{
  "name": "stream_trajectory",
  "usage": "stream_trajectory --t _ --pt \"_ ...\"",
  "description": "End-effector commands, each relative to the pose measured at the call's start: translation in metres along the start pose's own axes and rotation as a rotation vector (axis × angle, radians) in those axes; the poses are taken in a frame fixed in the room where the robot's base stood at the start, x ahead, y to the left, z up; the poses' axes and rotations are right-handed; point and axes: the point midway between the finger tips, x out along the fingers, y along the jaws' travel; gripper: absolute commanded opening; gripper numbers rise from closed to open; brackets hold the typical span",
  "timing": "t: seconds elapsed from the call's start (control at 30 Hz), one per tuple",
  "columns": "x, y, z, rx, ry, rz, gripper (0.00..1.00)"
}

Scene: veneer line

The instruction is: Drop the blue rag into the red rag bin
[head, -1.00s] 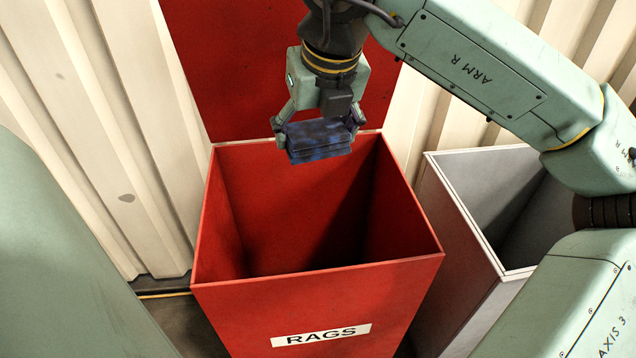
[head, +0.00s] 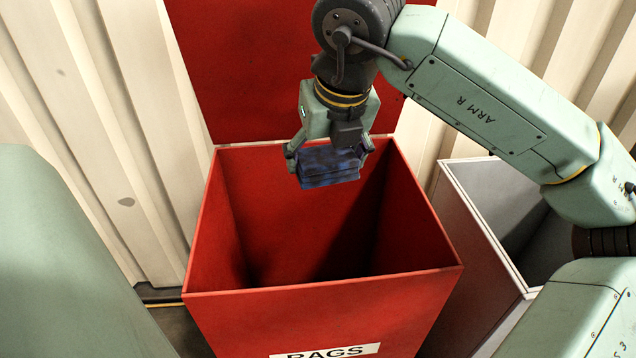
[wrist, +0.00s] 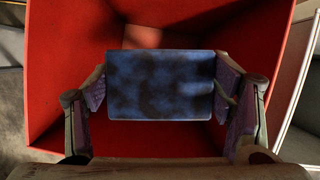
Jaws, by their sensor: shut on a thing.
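The blue rag (head: 329,167) is a folded, dark-stained block. My gripper (head: 329,150) is shut on it, with one finger at each end. In the wrist view the rag (wrist: 160,85) lies between the two finger pads, with the red bin's walls around and below it. The red rag bin (head: 330,310) stands with its lid raised at the back and a "RAGS" label on its front. In the head view the rag appears over the back part of the bin's opening. The bin's floor is in deep shadow.
A grey open bin (head: 480,225) stands close to the right of the red bin. The raised red lid (head: 250,70) is behind my gripper, against a cream corrugated wall (head: 90,120). The front part of the red bin's opening is clear.

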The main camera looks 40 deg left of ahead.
Motion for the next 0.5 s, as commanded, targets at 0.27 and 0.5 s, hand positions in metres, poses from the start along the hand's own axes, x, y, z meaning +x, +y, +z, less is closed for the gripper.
stream_trajectory --t 0.27,0.5 --pt "-0.0006 0.0001 0.0003 0.000 0.000 0.000 0.80" --pt "-0.0006 0.0000 0.0002 0.000 0.000 0.000 0.96"
